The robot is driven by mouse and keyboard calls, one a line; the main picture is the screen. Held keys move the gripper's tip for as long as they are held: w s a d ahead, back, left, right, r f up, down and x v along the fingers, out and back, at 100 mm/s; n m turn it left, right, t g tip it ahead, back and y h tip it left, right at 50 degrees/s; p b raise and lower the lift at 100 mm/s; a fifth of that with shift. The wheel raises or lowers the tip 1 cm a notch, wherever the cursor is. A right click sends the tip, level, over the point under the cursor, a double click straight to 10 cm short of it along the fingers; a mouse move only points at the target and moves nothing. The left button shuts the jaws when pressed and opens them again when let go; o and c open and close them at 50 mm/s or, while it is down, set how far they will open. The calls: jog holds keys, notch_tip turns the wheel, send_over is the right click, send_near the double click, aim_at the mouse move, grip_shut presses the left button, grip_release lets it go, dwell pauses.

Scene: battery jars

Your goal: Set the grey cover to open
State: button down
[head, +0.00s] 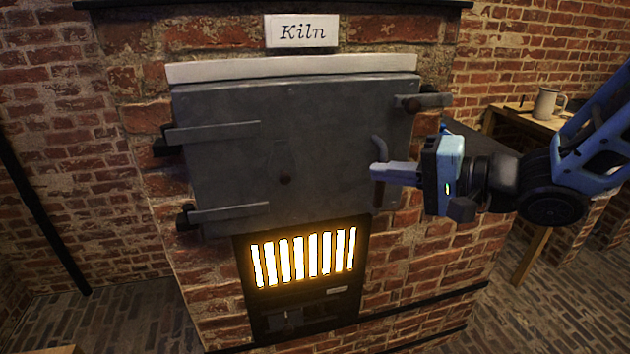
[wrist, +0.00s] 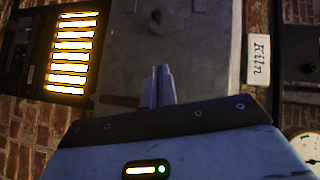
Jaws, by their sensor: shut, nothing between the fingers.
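The kiln's large grey metal door (head: 235,110) is shut flat against the brick front, with two strap hinges on its left and a latch bar (head: 423,101) at upper right. A dark upright handle (head: 378,190) stands on the door's right side. My gripper (head: 374,171) is shut and empty, its tips overlapping the handle in the head view; contact cannot be told. The shut fingers also show in the wrist view (wrist: 159,72).
Below the door is a glowing grate (head: 303,258). A white sign reading Kiln (head: 302,31) is above. A wooden table (head: 520,118) with a mug (head: 548,103) stands at right. A round gauge (wrist: 305,145) shows in the wrist view.

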send_near(288, 171)
jog(key=w, duration=0.3)
jog(key=a, duration=0.3)
jog(key=shift+s+a+f+b, duration=0.3)
jog(key=shift+s+f, duration=0.1)
jog(key=shift+s+a+f, duration=0.1)
jog(key=shift+a, duration=0.3)
